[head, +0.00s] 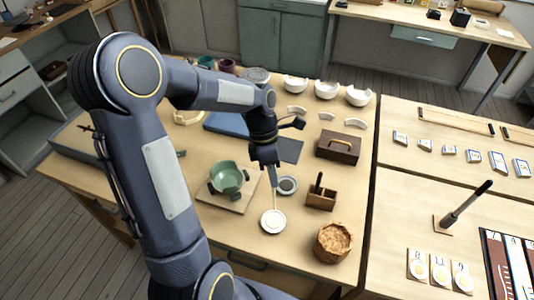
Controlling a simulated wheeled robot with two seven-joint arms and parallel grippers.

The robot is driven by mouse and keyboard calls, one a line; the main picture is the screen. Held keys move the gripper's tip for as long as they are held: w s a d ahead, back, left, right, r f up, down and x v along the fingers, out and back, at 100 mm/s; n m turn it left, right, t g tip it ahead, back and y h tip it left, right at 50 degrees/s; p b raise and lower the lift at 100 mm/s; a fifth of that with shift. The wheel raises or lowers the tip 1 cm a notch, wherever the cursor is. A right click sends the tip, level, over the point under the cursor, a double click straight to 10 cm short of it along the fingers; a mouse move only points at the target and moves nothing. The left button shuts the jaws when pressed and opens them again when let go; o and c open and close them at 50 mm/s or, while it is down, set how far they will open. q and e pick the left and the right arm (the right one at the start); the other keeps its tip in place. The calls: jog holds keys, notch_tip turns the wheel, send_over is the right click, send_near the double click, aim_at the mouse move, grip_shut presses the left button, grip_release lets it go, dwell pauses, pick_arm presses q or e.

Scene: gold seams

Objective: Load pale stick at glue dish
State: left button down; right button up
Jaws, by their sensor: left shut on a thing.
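My left gripper (273,178) points down over the middle of the table and is shut on a thin pale stick (274,198). The stick hangs below the fingers, with its lower end at or just above the far side of a round white dish (272,222) that looks like the glue dish. I cannot tell whether the tip touches what is in the dish. A small grey round dish (287,186) is just right of the fingers. My right gripper is not in view.
A green bowl (227,177) stands on a wooden board (238,205) to the left. A wooden holder (321,199), a brown box (338,148) and a woven basket (332,243) are to the right. White broken bowls (327,89) stand at the back.

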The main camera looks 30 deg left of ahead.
pick_arm(q)
jog(key=shift+s+f, duration=0.15)
jog(key=shift+f, duration=0.2)
jog(key=shift+f+b, duration=0.7)
jog(key=shift+b, duration=0.2)
notch_tip(320, 180, down, 4)
jog(key=b, duration=0.3)
jog(key=shift+b, duration=0.35)
jog(key=shift+f+b, duration=0.3)
jog(key=shift+f, duration=0.25)
dwell(1.1)
notch_tip(320, 180, up, 7)
jog(key=p, duration=0.7)
